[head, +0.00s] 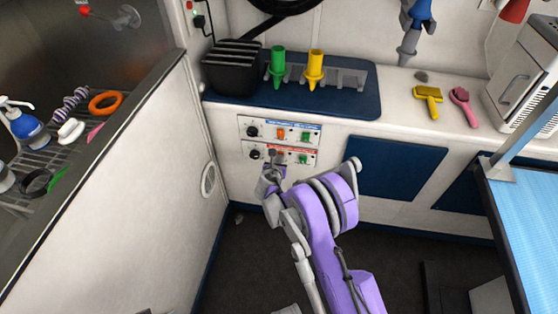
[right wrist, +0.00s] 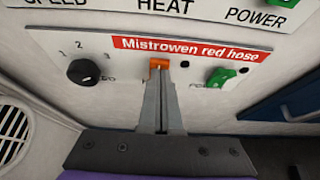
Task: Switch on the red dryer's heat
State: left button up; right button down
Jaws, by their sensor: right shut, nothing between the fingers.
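The red-labelled panel (head: 285,147) is low on the white cabinet front. In the right wrist view its label (right wrist: 190,48) reads "Mistrowen red hose". It carries a black dial (right wrist: 83,72) at left, an orange switch (right wrist: 158,63) in the middle and a green switch (right wrist: 221,77) at right. My right gripper (right wrist: 159,75) is shut and empty, its fingertips at the lower edge of the orange switch; I cannot tell if they touch. In the head view my right gripper (head: 273,156) covers that switch. Whether the switch is on is unclear. My left gripper is not in view.
Just above is a similar blue-labelled panel (head: 279,131), with its own dial, orange switch and green switch. Over it, a blue counter mat (head: 350,103) holds green and yellow nozzles. A white wall (head: 150,190) stands close on the left. A blue-topped table (head: 530,220) is at right.

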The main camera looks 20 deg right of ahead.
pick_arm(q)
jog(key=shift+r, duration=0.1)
pick_arm(e)
jog(key=shift+r, duration=0.2)
jog(key=shift+r, duration=0.65)
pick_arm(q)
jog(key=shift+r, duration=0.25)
